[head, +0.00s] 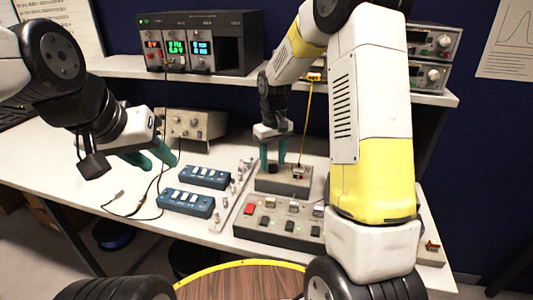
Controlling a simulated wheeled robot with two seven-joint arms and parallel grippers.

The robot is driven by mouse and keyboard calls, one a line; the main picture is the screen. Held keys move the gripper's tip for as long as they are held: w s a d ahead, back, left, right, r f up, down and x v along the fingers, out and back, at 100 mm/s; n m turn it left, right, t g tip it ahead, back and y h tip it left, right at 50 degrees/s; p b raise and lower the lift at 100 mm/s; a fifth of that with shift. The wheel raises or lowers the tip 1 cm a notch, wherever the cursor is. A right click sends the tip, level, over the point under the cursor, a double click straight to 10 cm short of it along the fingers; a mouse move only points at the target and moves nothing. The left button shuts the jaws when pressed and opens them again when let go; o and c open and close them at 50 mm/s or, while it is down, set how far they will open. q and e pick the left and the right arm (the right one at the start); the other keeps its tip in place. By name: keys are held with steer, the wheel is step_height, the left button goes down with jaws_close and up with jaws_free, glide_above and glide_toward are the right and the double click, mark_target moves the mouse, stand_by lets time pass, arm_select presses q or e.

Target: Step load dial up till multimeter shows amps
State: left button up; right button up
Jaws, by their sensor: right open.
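My right gripper (273,161) is open, its green fingers pointing down over a small grey box (284,183) on the bench. A dark knob (273,168), which looks like the load dial, shows on top of that box between or just behind the fingers; contact cannot be told. A rack instrument (203,20) on the shelf has red, green and blue lit displays; the digits are too small to read surely, and I cannot tell which is the multimeter.
Two blue multi-switch boxes (205,177) lie mid-bench, with loose black cables (128,211) to their left. A grey panel (277,228) with a red button stands at the front. A beige instrument (193,124) stands behind.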

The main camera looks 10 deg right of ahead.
mark_target(273, 165)
step_height(273, 165, up, 6)
steer(key=shift+r, duration=0.55)
steer(key=shift+s+d+r, duration=0.1)
steer(key=shift+s+r, duration=0.1)
steer(key=shift+r, duration=0.15)
steer(key=s+d+r+m+t+y, duration=0.1)
steer(key=s+d+r+m+t, duration=0.15)
steer(key=s+r, duration=0.7)
steer(key=s+r+m+t+y, duration=0.1)
steer(key=s+r+t, duration=0.1)
steer(key=s, duration=1.2)
steer(key=shift+s+t, duration=0.2)
steer(key=shift+t, duration=0.65)
